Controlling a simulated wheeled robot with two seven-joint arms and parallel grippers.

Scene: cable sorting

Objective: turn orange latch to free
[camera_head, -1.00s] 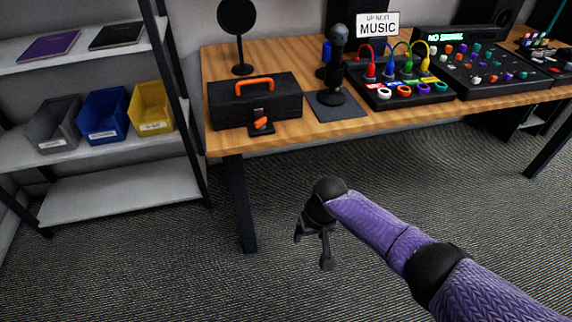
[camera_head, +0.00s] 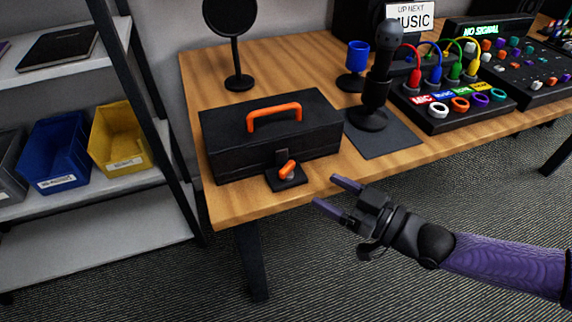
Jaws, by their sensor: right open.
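The orange latch (camera_head: 287,169) sits on a small black plate at the front of the black toolbox (camera_head: 230,150), near the table's front edge. It is tilted, rising to the right. The toolbox is closed and has an orange handle (camera_head: 274,117) on its lid. My right gripper (camera_head: 332,192) is open and empty, its two fingers pointing left. It is to the right of and slightly below the latch in the picture, apart from it, by the table's front edge. My left gripper is not in view.
A microphone (camera_head: 377,85) stands on a dark mat (camera_head: 385,142) right of the toolbox. A blue cup (camera_head: 357,60), a round black stand (camera_head: 231,20) and a cable panel (camera_head: 450,115) are also on the wooden table (camera_head: 200,80). A shelf with bins (camera_head: 118,140) stands at left.

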